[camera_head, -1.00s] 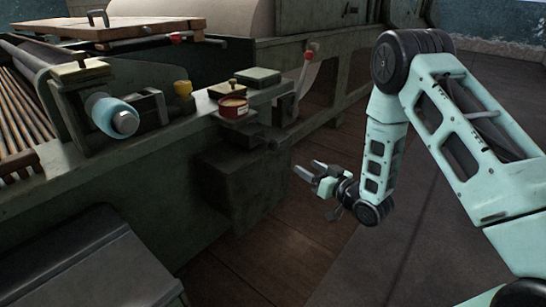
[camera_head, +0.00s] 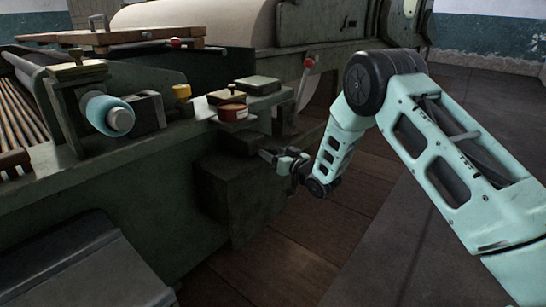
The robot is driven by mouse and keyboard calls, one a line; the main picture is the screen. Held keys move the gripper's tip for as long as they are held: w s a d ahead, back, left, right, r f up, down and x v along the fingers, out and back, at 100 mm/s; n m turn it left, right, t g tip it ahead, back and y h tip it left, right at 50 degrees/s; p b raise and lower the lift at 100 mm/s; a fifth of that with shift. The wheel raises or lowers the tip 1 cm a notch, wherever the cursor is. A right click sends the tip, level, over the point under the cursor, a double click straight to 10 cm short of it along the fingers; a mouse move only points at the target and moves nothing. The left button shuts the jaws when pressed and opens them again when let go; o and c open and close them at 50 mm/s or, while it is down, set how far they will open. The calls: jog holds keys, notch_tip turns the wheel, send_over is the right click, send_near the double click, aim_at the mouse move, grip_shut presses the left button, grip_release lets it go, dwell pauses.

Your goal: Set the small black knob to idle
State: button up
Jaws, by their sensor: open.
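My gripper (camera_head: 270,154) is at the side of the green machine (camera_head: 130,160), just below and right of a red tin, in front of the dark ledge at the top of a boxy housing (camera_head: 240,195). Its jaws are open, and I see nothing between them. They look small and dark against the machine, so I cannot tell whether they touch it. I cannot make out a small black knob or its markings; the area by the jaws is in shadow and partly covered by my gripper.
The red tin (camera_head: 233,113) stands on the machine's ledge near a green block (camera_head: 257,85). A red-tipped lever (camera_head: 306,75) stands behind my gripper. A yellow knob (camera_head: 182,91) and a blue-wrapped roller end (camera_head: 108,115) are at left. The wooden floor (camera_head: 305,235) below is clear.

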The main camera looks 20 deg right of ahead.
jog(key=shift+w+a, duration=0.2)
jog(key=shift+w, duration=0.15)
grip_shut()
jog(key=d+p+v, duration=0.1)
jog(key=p+v, duration=0.1)
jog(key=v, duration=0.5)
jog(key=shift+w, duration=0.35)
jog(key=shift+d+f, duration=0.1)
jog(key=shift+d, duration=0.05)
grip_release()
jog(key=shift+s, duration=0.1)
